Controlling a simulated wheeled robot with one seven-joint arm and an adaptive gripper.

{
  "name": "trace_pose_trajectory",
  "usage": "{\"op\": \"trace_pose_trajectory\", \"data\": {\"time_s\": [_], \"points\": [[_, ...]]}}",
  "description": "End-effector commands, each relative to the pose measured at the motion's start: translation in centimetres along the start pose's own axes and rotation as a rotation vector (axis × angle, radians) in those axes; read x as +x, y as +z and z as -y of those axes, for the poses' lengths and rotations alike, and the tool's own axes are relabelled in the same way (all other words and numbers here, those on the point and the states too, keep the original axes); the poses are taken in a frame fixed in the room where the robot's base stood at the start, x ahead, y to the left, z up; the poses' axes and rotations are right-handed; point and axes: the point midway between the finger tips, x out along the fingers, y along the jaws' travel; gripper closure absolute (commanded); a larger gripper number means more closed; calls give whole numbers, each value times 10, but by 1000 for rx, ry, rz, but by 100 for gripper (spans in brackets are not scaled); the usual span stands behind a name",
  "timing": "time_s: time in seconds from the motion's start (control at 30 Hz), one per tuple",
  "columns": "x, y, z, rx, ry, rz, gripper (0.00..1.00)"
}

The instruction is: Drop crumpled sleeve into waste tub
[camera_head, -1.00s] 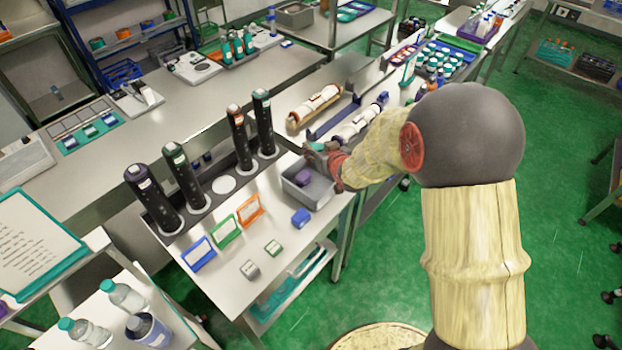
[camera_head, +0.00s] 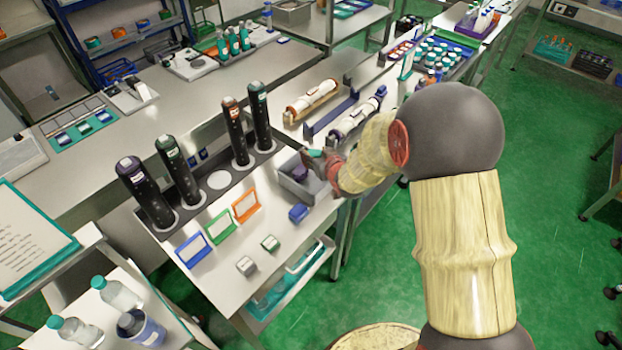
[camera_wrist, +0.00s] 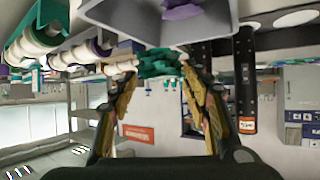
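The waste tub is a grey open box (camera_head: 297,192) on the right part of the near metal bench. It also shows at the top of the wrist view (camera_wrist: 120,22). A purple item (camera_wrist: 182,9) lies inside it. The crumpled sleeve is a teal, wrinkled piece (camera_wrist: 158,62) between my fingertips; a bit of it shows in the head view (camera_head: 314,153). My gripper (camera_wrist: 160,70) is closed on the sleeve. In the head view my gripper (camera_head: 326,163) is at the tub's back right rim and hides part of it. The sleeve looks apart from the purple item.
Several dark upright cylinders (camera_head: 182,178) stand in a rack left of the tub. A blue block (camera_head: 299,213) sits just in front of it. Two roller fixtures (camera_head: 355,118) lie behind my gripper.

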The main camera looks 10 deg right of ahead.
Motion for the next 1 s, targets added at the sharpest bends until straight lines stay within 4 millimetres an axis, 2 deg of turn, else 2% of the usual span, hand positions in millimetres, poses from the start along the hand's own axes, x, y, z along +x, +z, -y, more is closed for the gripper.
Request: {"op": "trace_pose_trajectory", "data": {"time_s": [0.3,0.67,0.83,1.0], "points": [[0,0,0,0,0,0,33],[-2,0,0,0,0,0,33],[-19,-1,0,0,1,-1,33],[-48,-2,0,-1,1,-2,33]]}}
